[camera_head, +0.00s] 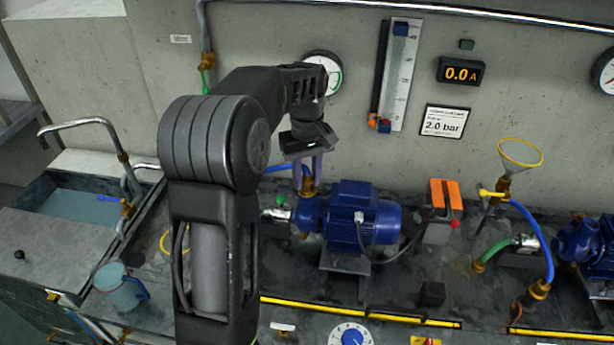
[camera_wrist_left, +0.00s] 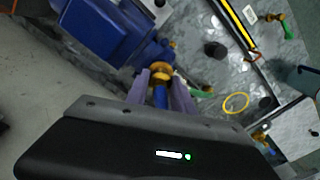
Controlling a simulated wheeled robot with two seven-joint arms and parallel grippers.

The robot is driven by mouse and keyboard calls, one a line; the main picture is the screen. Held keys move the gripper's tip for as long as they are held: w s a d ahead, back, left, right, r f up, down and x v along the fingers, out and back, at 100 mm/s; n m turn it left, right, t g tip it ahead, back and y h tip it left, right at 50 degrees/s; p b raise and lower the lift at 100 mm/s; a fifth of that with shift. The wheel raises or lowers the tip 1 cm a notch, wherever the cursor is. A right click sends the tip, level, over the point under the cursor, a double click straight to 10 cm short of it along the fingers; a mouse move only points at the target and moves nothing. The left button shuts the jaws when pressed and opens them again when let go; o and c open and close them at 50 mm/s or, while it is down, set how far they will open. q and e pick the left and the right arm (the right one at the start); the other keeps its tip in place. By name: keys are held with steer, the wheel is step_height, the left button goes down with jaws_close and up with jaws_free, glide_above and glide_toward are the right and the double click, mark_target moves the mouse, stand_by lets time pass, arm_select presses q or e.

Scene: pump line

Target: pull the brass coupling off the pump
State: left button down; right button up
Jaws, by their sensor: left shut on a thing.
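The brass coupling (camera_head: 308,187) stands at the top of the blue pump's left end, with a blue hose (camera_head: 278,168) running to it from the left. The blue pump (camera_head: 360,218) sits on the bench in the middle of the head view. My left gripper (camera_head: 310,175) reaches down from above, its pale purple fingers at the coupling. In the left wrist view, the fingers (camera_wrist_left: 160,88) close around the coupling (camera_wrist_left: 161,70), and the blue hose shows between them. The coupling looks to be at the pump's port; any small gap is hidden. My right gripper is out of view.
A yellow-rimmed funnel (camera_head: 520,153) and a second blue pump (camera_head: 584,240) are farther right. A sink (camera_head: 75,205) and a jug (camera_head: 118,285) are at left. A concrete wall with gauges rises behind.

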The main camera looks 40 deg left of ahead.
arm_select(q)
steer(key=shift+r+p, duration=1.95)
steer(key=shift+r, duration=0.2)
steer(key=shift+f, duration=0.1)
